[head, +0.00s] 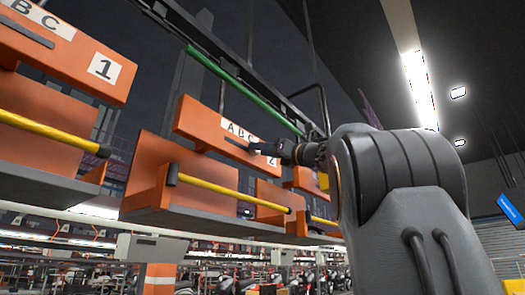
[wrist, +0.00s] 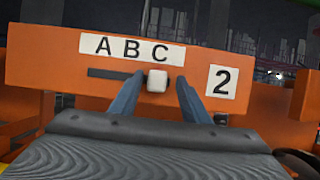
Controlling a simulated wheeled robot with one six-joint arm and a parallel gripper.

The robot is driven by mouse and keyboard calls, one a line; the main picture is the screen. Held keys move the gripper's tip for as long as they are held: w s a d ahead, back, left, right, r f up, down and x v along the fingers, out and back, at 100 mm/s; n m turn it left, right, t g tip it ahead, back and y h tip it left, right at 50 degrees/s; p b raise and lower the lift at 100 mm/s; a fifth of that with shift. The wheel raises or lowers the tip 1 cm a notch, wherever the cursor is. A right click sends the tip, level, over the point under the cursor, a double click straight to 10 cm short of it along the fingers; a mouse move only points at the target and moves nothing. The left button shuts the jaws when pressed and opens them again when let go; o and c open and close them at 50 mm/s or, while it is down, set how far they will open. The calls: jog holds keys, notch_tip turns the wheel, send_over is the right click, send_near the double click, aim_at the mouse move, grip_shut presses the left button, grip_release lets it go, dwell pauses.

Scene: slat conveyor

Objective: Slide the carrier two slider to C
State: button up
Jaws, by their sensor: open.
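Carrier two's orange panel (wrist: 60,75) fills the wrist view, with a white "A B C" label (wrist: 120,48) and a "2" label (wrist: 222,82). The same panel (head: 205,125) hangs mid-picture in the head view. Its white slider knob (wrist: 157,81) sits below the letter C, at the right end of the visible dark slot (wrist: 110,73). My gripper (wrist: 158,90) is open, with one blue-grey finger on each side of the knob; gaps show between fingers and knob. In the head view my gripper (head: 254,147) reaches the panel and hides the knob.
Carrier one's panel (head: 75,50) hangs at the left. A yellow bar (head: 215,188) runs across carrier two's orange tray below the panel. A green rail (head: 240,90) runs above. More orange carriers (head: 305,182) hang behind my gripper.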

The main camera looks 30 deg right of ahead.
jog(key=b+v, duration=0.4)
jog(key=v, duration=0.3)
jog(key=shift+s+f, duration=0.2)
jog(key=shift+s, duration=0.15)
jog(key=shift+d, duration=0.1)
